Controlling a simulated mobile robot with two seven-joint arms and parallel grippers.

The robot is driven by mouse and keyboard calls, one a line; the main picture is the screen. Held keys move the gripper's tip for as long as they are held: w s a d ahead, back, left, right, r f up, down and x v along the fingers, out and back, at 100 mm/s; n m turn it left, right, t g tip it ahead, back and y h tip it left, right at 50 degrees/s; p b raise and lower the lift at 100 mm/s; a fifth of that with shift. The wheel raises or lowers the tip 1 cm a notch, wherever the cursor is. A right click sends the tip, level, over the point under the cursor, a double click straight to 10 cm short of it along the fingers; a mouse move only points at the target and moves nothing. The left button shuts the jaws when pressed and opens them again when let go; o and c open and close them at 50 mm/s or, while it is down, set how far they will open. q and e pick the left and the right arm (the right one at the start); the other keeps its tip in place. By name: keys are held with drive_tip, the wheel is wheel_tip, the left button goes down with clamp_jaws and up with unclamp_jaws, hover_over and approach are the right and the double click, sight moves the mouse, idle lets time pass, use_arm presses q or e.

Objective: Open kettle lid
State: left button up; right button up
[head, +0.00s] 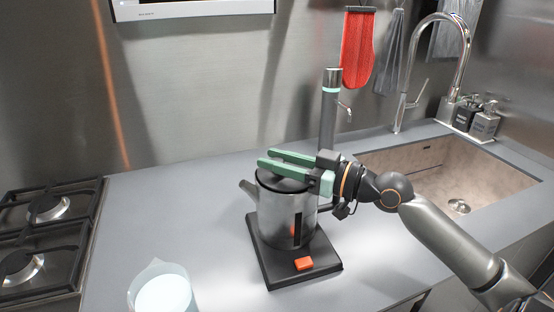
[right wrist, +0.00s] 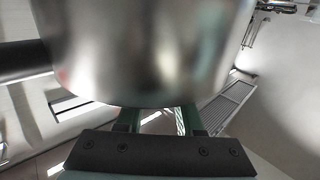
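A brushed-metal kettle (head: 276,217) stands upright on a black square base (head: 262,266) with an orange switch. Its spout points left, and its dark lid (head: 284,182) appears to sit on top, partly hidden by my gripper. My right gripper (head: 266,157) comes in from the right, with its two green fingers lying level over the lid, apart from each other. In the right wrist view the kettle body (right wrist: 145,50) fills the upper middle, and the fingers run behind its edge with a gap between them. Their tips are hidden there. My left gripper is out of view.
A gas hob (head: 45,240) is at the left, and a jug of pale liquid (head: 162,290) stands at the front. The sink (head: 425,175) with soap bottles (head: 484,122) is at the right. The counter left of the kettle is clear.

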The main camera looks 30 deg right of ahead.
clamp_jaws()
idle(0.9)
